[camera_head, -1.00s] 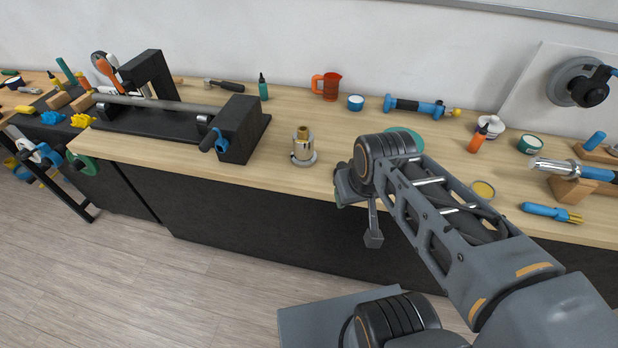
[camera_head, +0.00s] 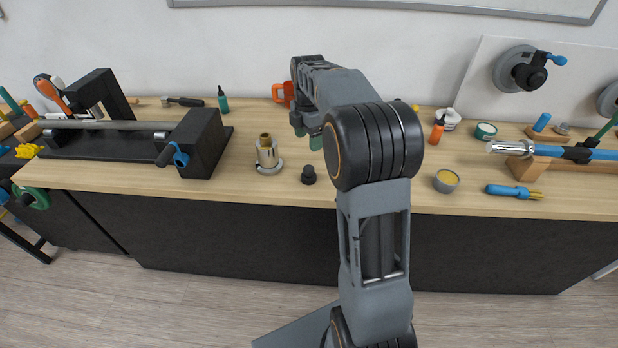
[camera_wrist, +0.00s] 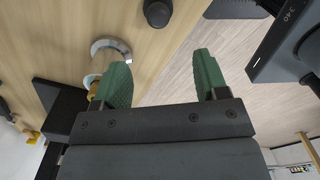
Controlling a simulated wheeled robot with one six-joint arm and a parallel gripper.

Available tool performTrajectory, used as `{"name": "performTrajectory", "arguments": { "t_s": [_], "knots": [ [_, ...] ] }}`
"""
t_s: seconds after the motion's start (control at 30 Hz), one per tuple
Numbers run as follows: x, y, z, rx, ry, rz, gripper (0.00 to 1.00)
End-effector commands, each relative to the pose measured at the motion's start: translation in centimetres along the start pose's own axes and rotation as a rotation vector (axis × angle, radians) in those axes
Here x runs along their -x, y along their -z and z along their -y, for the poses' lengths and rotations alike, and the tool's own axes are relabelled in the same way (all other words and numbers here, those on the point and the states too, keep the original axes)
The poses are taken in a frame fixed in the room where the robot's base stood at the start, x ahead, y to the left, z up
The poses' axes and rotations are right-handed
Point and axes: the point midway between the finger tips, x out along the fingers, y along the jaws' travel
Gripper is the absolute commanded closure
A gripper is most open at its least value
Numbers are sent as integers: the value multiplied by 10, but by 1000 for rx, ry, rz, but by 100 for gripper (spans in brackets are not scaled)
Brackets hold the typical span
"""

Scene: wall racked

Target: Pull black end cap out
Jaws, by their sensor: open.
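A small black end cap (camera_head: 308,174) stands on the wooden bench, just right of a silver fitting with a brass top (camera_head: 267,155). It stands apart from the fitting. The cap also shows at the top of the wrist view (camera_wrist: 158,12), cut off by the frame edge. My gripper (camera_wrist: 162,72) is open with nothing between its green fingers. In the wrist view its left finger covers part of the silver fitting (camera_wrist: 112,47). In the head view my gripper (camera_head: 312,136) is beyond the cap and partly hidden by my arm.
A black clamp fixture (camera_head: 203,143) holding a grey bar stands to the left. An orange jug (camera_head: 280,94) is partly hidden behind my arm. A grey cup (camera_head: 446,181) and a blue-handled tool (camera_head: 512,191) lie to the right. The bench front edge is near the cap.

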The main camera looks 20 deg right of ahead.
Motion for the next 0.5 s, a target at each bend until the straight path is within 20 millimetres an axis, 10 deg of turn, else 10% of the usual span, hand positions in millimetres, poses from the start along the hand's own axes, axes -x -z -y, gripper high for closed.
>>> {"name": "performTrajectory", "arguments": {
  "t_s": [0.5],
  "knots": [
    [-70,-1,0,4,1,0,33]
  ]
}}
